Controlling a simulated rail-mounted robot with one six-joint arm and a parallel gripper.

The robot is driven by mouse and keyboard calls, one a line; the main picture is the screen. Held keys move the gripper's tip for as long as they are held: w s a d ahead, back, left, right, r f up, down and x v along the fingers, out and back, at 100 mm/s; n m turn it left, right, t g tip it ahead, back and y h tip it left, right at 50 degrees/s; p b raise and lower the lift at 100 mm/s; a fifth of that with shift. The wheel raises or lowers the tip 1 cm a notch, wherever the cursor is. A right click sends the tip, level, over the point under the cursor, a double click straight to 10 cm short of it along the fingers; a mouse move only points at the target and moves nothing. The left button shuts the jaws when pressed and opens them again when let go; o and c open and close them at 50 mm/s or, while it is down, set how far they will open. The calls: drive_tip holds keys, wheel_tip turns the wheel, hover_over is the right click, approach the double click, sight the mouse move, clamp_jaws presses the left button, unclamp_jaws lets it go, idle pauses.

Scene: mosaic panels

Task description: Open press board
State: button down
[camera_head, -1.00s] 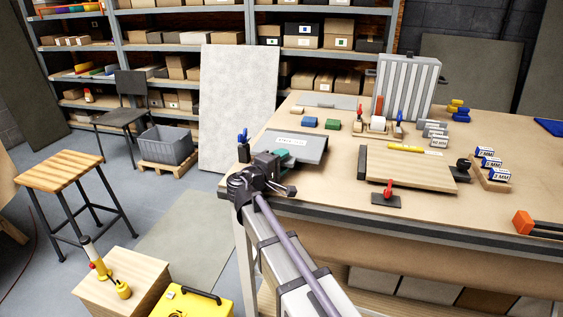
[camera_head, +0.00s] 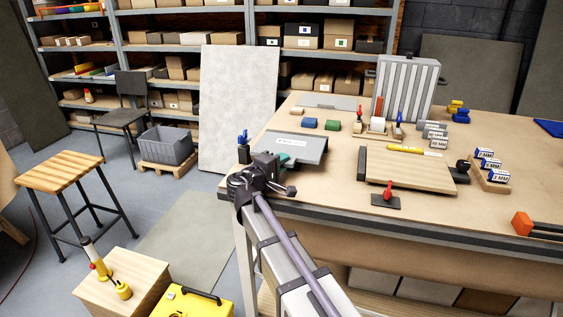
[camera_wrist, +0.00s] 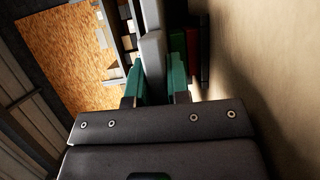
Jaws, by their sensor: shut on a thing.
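The press board appears to be the grey labelled plate (camera_head: 312,150) at the left end of the workbench. It looks tilted, with its near edge at my gripper (camera_head: 283,158). In the wrist view, my gripper (camera_wrist: 162,80) has teal fingers shut on a light grey edge (camera_wrist: 153,52), which appears to be the board's edge. The wrist hides part of the near edge in the head view. What lies under the board is hidden.
A wooden board with black end clamps (camera_head: 410,168) lies right of the plate, with a red-handled toggle clamp (camera_head: 387,195) in front. A ribbed grey panel (camera_head: 408,85) stands at the back.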

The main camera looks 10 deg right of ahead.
sight(285, 151)
drive_tip(key=r+p, duration=0.2)
drive_tip(key=p, duration=0.1)
drive_tip(key=r+g+y+p, duration=0.1)
drive_tip(key=r+p, duration=0.2)
drive_tip(key=p, duration=0.1)
drive_tip(key=w+r+n+g+y+p, duration=0.1)
drive_tip(key=r+p, duration=0.1)
drive_tip(key=p, duration=0.2)
drive_tip(key=shift+d+r, duration=0.15)
drive_tip(key=shift+d, duration=0.1)
drive_tip(key=w+d+r+n+g+y+p, duration=0.1)
drive_tip(key=w+d+r+g+y+p, duration=0.2)
drive_tip(key=w+p, duration=0.5)
drive_tip(key=w+d+r+n+g+y+p, duration=0.1)
drive_tip(key=w+d+r+g+p, duration=0.4)
drive_tip(key=p, duration=0.7)
drive_tip(key=shift+w+d+r+n+y, duration=0.35)
drive_tip(key=shift+w+r+y, duration=0.7)
drive_tip(key=shift+w, duration=0.6)
drive_tip(key=shift+r, duration=0.15)
